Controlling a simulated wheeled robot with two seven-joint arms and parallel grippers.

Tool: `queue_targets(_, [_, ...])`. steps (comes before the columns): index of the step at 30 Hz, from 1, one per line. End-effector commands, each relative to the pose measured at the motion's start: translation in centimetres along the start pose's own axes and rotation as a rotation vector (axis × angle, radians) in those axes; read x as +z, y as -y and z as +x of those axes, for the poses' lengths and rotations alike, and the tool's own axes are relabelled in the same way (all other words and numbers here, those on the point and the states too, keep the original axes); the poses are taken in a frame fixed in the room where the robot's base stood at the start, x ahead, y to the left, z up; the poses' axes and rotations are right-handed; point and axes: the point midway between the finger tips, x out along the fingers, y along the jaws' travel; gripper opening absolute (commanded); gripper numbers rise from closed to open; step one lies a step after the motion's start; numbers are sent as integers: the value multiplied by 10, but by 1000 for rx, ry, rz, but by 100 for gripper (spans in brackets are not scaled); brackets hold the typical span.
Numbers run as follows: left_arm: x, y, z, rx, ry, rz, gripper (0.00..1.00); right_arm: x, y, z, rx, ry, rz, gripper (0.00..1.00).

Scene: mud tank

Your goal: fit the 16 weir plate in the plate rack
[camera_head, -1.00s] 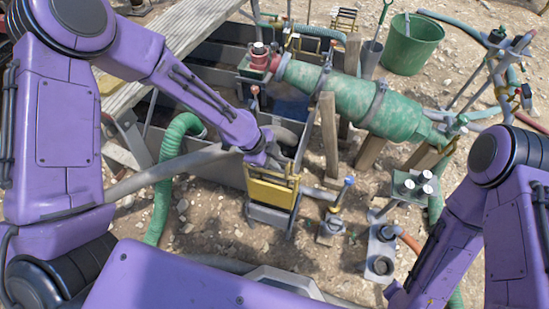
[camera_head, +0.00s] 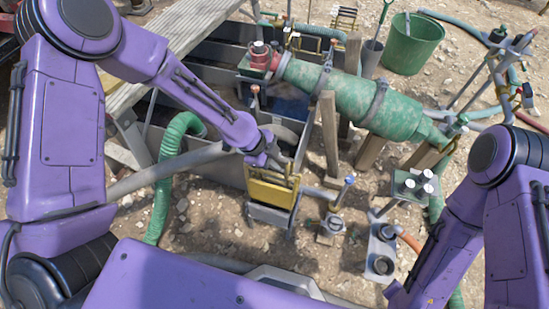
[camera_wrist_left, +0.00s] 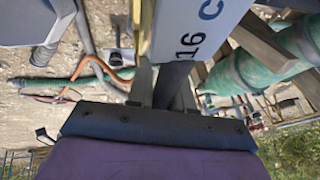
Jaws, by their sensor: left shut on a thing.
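The 16 weir plate (camera_wrist_left: 205,22) is light grey and fills the top of the left wrist view, its number reading sideways. My left gripper (camera_wrist_left: 167,88) is shut on a dark part at its edge, between the two fingers. In the head view my left gripper (camera_head: 272,158) is at the top of a yellow barred frame (camera_head: 271,194), which looks like the plate rack. I cannot tell the plate's edges from the frame here, nor whether it sits in a slot. A yellow edge (camera_wrist_left: 145,25) runs close beside the plate. My right gripper is out of view.
A grey tank with dividers lies behind the yellow frame, beside a wooden plank (camera_head: 185,40). A large green pipe (camera_head: 345,98) and wooden posts stand to the right. A small post with a blue top (camera_head: 349,182) stands right of the frame.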

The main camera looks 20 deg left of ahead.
Motion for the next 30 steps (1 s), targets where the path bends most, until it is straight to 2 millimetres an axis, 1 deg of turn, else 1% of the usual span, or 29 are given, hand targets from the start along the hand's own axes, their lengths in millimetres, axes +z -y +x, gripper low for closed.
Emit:
queue_targets(1, [2, -1, 5, -1, 0, 0, 0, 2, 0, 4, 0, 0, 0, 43])
queue_targets(3, [4, -2, 10, -1, 0, -1, 0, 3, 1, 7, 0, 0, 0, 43])
queue_targets(21, [18, -12, 45, -1, 0, -1, 0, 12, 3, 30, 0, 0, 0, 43])
queue_targets(30, [18, -12, 44, -2, -1, 0, 0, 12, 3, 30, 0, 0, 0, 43])
